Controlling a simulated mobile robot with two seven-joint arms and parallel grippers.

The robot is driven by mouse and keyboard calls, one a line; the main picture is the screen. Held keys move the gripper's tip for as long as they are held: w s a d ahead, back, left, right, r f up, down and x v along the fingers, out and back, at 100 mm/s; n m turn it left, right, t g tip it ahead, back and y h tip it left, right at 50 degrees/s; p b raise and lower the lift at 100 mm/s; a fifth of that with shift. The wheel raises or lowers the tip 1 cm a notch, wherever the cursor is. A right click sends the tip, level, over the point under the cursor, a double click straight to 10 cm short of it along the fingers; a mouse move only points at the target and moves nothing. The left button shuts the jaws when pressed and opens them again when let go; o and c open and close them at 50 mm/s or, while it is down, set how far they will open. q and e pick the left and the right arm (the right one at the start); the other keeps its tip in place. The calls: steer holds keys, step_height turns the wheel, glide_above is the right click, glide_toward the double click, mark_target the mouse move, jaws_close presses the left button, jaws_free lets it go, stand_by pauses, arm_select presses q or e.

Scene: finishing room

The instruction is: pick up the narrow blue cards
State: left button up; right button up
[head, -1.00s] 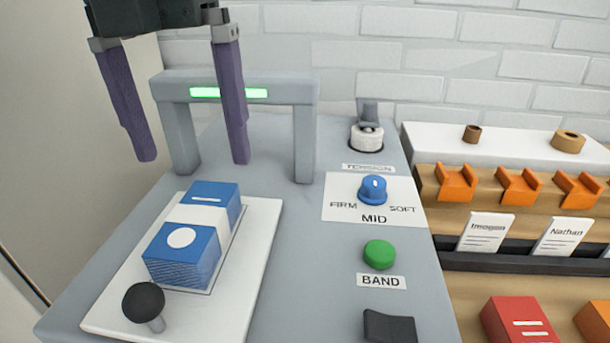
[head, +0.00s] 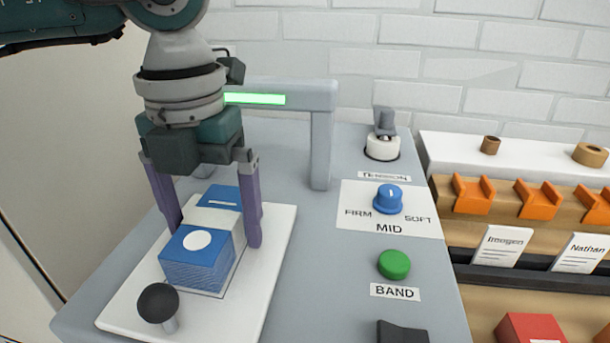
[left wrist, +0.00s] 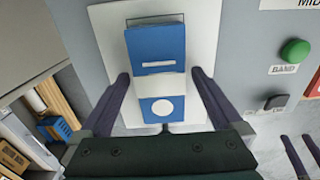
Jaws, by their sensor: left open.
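The narrow blue cards (head: 196,257) lie as a stack on a white plate (head: 262,300), with a white band across the middle. A white circle marks the near end and a white bar the far end. The stack also shows in the left wrist view (left wrist: 157,48). My left gripper (head: 214,232) is open and points down, with one purple finger on each side of the stack around its middle. In the left wrist view its fingers (left wrist: 160,76) stand apart from the stack's sides. Two purple fingers of my right gripper (left wrist: 297,138) show apart at the right edge there.
A black knob (head: 157,302) stands at the plate's near end. A grey arch (head: 321,145) with a green light stands behind. To the right are a blue dial (head: 388,198), a green button (head: 394,264) and a rack with orange holders (head: 473,195).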

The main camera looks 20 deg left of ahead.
arm_select(q)
steer(key=shift+c, duration=0.4)
jaws_close()
steer(key=shift+r, duration=0.1)
